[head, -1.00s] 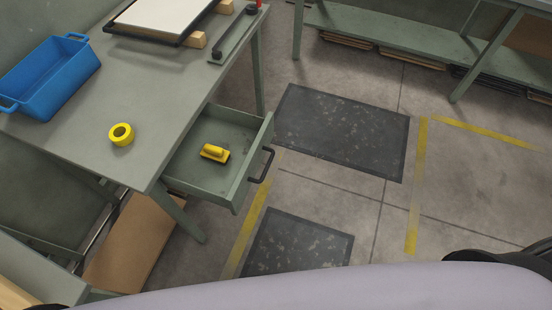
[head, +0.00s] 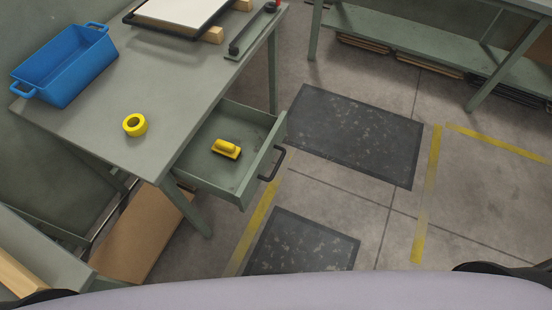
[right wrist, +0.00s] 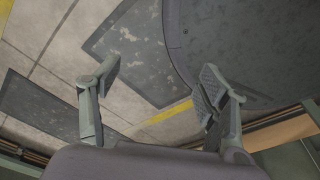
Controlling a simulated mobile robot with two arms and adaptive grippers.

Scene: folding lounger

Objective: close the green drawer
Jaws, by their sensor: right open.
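The green drawer (head: 209,174) is pulled out from the side of the green table in the head view. Its dark handle (head: 273,164) is on the front panel, facing right. A yellow-handled tool (head: 227,148) lies inside the drawer. My right gripper (right wrist: 160,85) is open and empty in the right wrist view, with its two fingers apart above the floor. The drawer cannot be made out in that view, and neither gripper's fingers show in the head view. My left gripper is not in view.
The green table (head: 90,108) carries a blue bin (head: 62,72), a yellow tape roll (head: 135,125) and a framed white board (head: 180,12). Dark mats (head: 355,135) lie on the floor right of the drawer. A second bench (head: 400,48) stands at the back right. The floor between is clear.

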